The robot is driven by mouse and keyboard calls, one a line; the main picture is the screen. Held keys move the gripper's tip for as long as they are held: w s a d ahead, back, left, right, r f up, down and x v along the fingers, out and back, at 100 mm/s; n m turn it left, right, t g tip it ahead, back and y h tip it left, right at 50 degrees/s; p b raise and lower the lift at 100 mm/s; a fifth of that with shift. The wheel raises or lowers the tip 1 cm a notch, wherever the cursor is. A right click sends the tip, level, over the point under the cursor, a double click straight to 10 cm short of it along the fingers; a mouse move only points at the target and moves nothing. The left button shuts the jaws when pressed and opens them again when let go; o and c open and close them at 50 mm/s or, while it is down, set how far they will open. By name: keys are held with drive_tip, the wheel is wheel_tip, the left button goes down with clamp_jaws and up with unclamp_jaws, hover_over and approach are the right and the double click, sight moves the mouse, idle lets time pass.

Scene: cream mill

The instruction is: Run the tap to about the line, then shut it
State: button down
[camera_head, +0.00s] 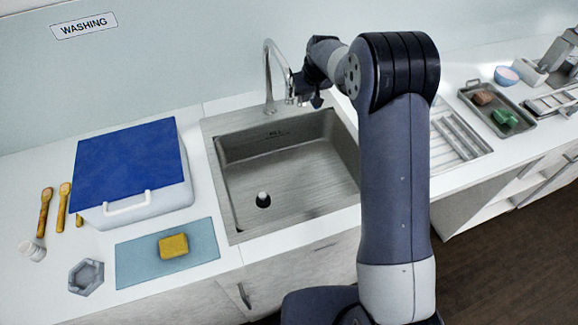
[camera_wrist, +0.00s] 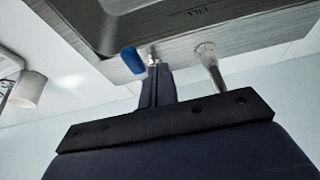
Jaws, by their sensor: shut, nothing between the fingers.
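The steel sink (camera_head: 300,175) is set into the counter, and its floor shows bare around a dark drain (camera_head: 263,201). No water stream shows. A small dark marking (camera_head: 277,134) is at the sink's back edge; it reads like FILL in the wrist view (camera_wrist: 193,11), but I cannot make out a line. The curved steel tap (camera_head: 268,75) stands behind the sink; its base also shows in the wrist view (camera_wrist: 207,60). A blue lever (camera_wrist: 132,60) is just beside my gripper (camera_wrist: 155,72), which is shut and empty. Whether they touch is unclear.
A blue-lidded white box (camera_head: 130,160) stands left of the sink. A yellow sponge (camera_head: 173,246) lies on a blue mat (camera_head: 135,262) in front. A tray (camera_head: 480,93) with brushes is at the right. A pale cylinder (camera_wrist: 28,89) shows in the wrist view.

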drive_tip(key=shift+f, duration=0.15)
wheel_tip(320, 180, down, 4)
drive_tip(key=b, duration=0.3)
idle(0.6)
drive_tip(key=shift+d, duration=0.2)
drive_tip(key=shift+w+d, duration=0.3)
drive_tip(key=shift+d, duration=0.3)
drive_tip(key=shift+w+d, duration=0.25)
drive_tip(key=shift+d, duration=0.3)
